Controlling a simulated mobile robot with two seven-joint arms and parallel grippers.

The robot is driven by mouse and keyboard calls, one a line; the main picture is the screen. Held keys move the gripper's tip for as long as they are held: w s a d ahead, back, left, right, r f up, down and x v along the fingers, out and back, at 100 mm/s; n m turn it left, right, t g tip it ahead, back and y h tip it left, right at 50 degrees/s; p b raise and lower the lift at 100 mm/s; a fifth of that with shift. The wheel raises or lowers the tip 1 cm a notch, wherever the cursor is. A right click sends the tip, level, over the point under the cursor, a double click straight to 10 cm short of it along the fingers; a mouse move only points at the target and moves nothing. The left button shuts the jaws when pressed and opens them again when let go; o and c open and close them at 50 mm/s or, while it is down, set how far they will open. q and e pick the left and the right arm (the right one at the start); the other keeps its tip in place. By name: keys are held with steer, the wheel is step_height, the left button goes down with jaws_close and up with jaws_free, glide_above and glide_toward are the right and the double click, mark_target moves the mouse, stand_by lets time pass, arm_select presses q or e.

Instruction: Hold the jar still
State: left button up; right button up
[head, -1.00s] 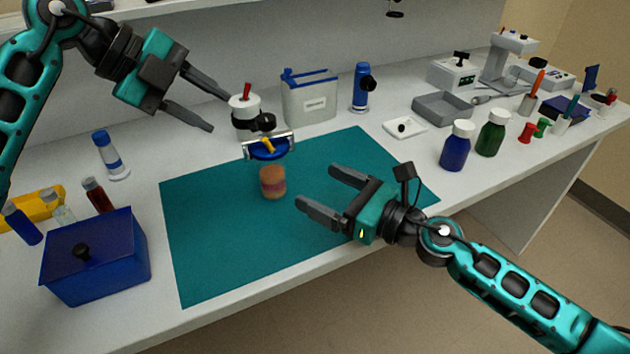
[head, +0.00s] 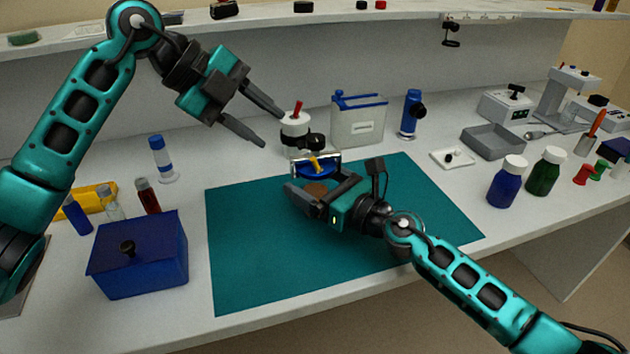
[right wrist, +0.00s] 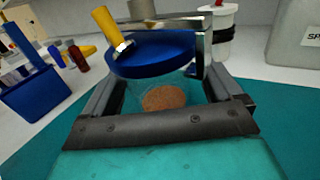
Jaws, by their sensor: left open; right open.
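The jar (head: 316,188) stands upright on the teal mat (head: 260,255), partly hidden by my right gripper. In the right wrist view the jar (right wrist: 165,98) is clear with brown contents. A blue round lid (right wrist: 150,55) sits over its top, with a metal clamp frame (right wrist: 185,22) and a yellow handle (right wrist: 108,25). My right gripper (head: 297,182) is open, with one finger on each side of the jar; I cannot tell whether either touches it. My left gripper (head: 272,128) is open and empty, above and behind the jar, near a white pot with a red knob (head: 296,128).
A blue lidded box (head: 140,262) and several vials stand at the left. A grey-white container (head: 358,120) and a blue instrument (head: 411,115) are behind the mat. Blue (head: 506,184) and green (head: 545,172) bottles stand at the right. The mat's front is clear.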

steer(key=shift+c, duration=0.2)
steer(key=c, duration=1.3)
steer(key=shift+o, duration=0.2)
arm_select(q)
steer(key=shift+d+f, duration=0.2)
steer(key=shift+c, duration=1.4)
steer(key=s+d+f+m+h, duration=0.1)
steer(key=d+f+m, duration=0.1)
steer(key=d+f+m+h, duration=0.1)
steer(key=d+f+m, duration=0.1)
steer(key=s+d+f+m+t+h, duration=0.1)
steer(key=d+m+h, duration=0.1)
steer(key=d, duration=0.1)
steer(key=shift+s+f, duration=0.3)
steer(key=shift+f, duration=0.1)
jaws_close()
steer(key=s+d+f+m+t+h, duration=0.3)
steer(key=s+m+t+h, duration=0.1)
steer(key=s+a+f+n+t+y, duration=0.2)
steer(key=s+a+f+t+y, duration=0.1)
steer(key=s+a+t+y, duration=0.5)
steer(key=shift+t+y, duration=1)
steer(key=shift+t, duration=1.1)
